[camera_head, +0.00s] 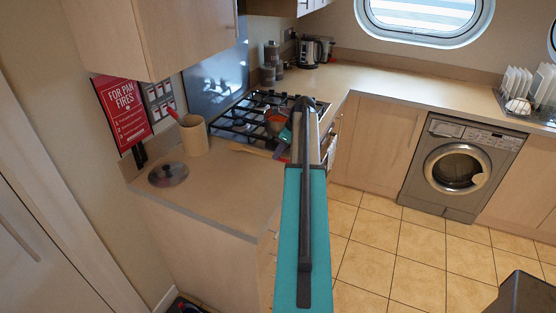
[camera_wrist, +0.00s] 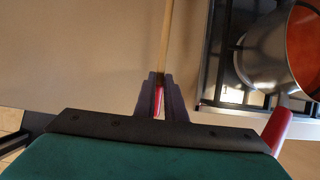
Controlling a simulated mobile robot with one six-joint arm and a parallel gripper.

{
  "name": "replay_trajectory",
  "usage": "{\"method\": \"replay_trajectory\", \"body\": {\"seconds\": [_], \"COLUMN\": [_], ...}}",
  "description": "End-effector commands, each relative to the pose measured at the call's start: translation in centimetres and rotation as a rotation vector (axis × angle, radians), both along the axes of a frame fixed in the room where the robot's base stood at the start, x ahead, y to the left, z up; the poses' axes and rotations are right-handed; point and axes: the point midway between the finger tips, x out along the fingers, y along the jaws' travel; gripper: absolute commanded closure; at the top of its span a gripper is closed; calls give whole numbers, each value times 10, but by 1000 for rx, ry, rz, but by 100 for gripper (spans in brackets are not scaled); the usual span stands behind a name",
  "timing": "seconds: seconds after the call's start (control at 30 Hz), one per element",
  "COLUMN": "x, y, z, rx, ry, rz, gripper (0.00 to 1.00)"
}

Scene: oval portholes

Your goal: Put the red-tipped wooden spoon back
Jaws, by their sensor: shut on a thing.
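The red-tipped wooden spoon shows in the wrist view as a thin pale wooden shaft (camera_wrist: 166,40) with a red end between my fingers. My gripper (camera_wrist: 158,95) is shut on that red end, and the shaft runs away from me over the tan counter. The spoon's far end is out of the wrist view. In the head view my gripper (camera_head: 281,151) is at the near edge of the hob, partly hidden by my arm. A tan cylindrical holder (camera_head: 195,138) stands on the counter to its left, with a red-ended item sticking out.
A pan (camera_head: 275,121) with orange contents sits on the black gas hob (camera_head: 243,119); its red handle (camera_wrist: 278,130) is close on the right in the wrist view. A round metal lid (camera_head: 168,174) lies on the counter. The counter (camera_head: 215,187) before the holder is clear.

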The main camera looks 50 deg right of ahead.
Motion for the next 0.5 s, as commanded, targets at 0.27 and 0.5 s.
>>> {"method": "replay_trajectory", "body": {"seconds": [0.27,0.5], "x": [-1,0], "y": [0,0], "z": [-19,-32], "rx": [2,0], "ry": [1,0], "rz": [0,-1], "gripper": [100,100]}}
